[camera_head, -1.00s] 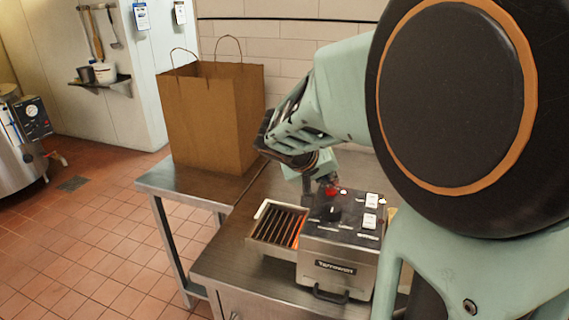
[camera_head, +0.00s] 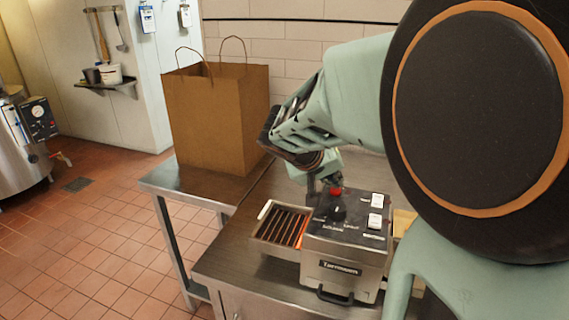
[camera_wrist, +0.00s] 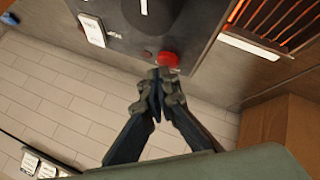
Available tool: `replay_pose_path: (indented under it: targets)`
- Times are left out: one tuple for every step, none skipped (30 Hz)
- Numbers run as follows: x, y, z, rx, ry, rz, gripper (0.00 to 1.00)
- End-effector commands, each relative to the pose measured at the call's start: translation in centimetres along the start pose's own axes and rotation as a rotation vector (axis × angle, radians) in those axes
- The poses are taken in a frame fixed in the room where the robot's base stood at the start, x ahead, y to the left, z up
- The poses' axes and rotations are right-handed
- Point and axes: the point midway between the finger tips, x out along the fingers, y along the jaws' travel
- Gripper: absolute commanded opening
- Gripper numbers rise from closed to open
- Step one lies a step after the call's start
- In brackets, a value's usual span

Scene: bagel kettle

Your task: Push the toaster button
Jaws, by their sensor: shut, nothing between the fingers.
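The toaster (camera_head: 345,262) is a metal box with a dark control panel on top, standing on the steel counter. Its red button (camera_head: 336,191) is at the back of the panel, beside a black knob (camera_head: 338,212). The red button also shows in the wrist view (camera_wrist: 167,59). My gripper (camera_head: 325,184) is shut and empty, at the back edge of the panel. In the wrist view its fingertips (camera_wrist: 158,78) are right by the red button; I cannot tell whether they touch it.
A slotted rack (camera_head: 283,224) with glowing orange bars adjoins the toaster's left side. A brown paper bag (camera_head: 215,120) stands on the counter behind it, left of my arm. The tiled wall is close behind. Bare steel counter (camera_head: 232,258) lies left of the toaster.

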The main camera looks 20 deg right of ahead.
Motion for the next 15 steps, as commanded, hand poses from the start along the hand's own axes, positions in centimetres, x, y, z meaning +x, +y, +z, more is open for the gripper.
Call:
replay_pose_path:
  targets:
    - [-0.1, 0.1, -0.1, 0.0, 0.001, 0.0, 0.0]
    - [-0.1, 0.1, -0.1, -0.001, 0.001, 0.0, 0.0]
    - [-0.1, 0.1, -0.1, -0.001, 0.001, 0.0, 0.0]
    - [-0.1, 0.1, -0.1, -0.001, 0.001, 0.0, 0.0]
    - [-0.1, 0.1, -0.1, -0.001, 0.001, 0.0, 0.0]
    - [-0.1, 0.1, -0.1, -0.001, 0.001, 0.0, 0.0]
    - [-0.1, 0.1, -0.1, -0.001, 0.001, 0.0, 0.0]
    - [-0.1, 0.1, -0.1, -0.001, 0.001, 0.001, 0.0]
    - [-0.2, 0.2, -0.2, -0.001, 0.001, 0.001, 0.0]
    - [-0.4, 0.3, -0.3, 0.0, 0.001, 0.001, 0.0]
    - [-0.5, 0.4, -0.4, 0.0, 0.002, 0.001, 0.0]
    - [-0.8, 0.6, -0.7, 0.0, 0.002, 0.001, 0.0]
    - [-1.1, 0.8, -0.8, 0.001, 0.002, 0.001, 0.0]
    - [-1.3, 1.0, -1.0, 0.001, 0.002, 0.001, 0.0]
    - [-1.6, 1.2, -1.2, 0.001, 0.002, 0.001, 0.0]
